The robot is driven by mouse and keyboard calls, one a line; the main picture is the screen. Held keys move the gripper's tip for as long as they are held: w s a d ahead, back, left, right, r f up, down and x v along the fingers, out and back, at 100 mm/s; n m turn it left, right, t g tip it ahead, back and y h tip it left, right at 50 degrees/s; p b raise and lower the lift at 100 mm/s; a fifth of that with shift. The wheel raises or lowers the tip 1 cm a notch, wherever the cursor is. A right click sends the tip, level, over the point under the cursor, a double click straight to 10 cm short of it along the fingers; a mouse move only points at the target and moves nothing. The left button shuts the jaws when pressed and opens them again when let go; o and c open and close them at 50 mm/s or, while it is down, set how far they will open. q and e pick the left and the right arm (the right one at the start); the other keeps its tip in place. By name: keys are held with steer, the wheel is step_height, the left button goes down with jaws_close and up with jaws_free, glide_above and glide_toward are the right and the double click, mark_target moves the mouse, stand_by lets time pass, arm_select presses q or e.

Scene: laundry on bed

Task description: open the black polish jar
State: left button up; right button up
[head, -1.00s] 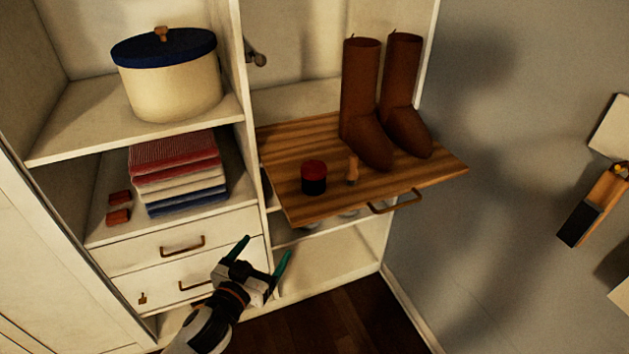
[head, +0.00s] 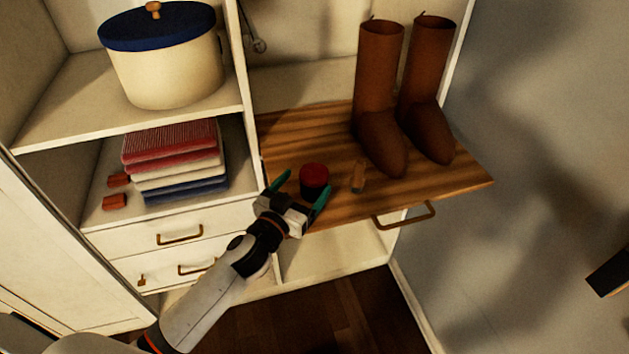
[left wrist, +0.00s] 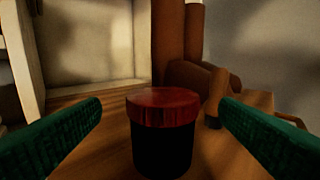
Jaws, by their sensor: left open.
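The polish jar, black with a red lid (head: 314,173), stands upright on the pulled-out wooden shelf (head: 420,193). Its lid looks closed. My left gripper (head: 299,190) is open, with its green fingers on either side of the near part of the jar in the head view. In the left wrist view the jar (left wrist: 163,150) stands between the two spread fingers, with a visible gap on each side.
Folded cloths (head: 175,160) and a lidded cream pot (head: 163,60) fill the left shelves. A handle (head: 404,215) projects from the shelf front.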

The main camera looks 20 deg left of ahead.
mark_target(321, 166)
arm_select(q)
steer(key=shift+x, duration=0.85)
steer(key=p+x, duration=0.1)
steer(key=x, duration=0.3)
steer(key=shift+w+d+p, duration=0.1)
steer(key=shift+p, duration=0.3)
steer(key=shift+w+d+f, duration=0.1)
steer(key=shift+w, duration=0.25)
steer(key=shift+c, duration=0.3)
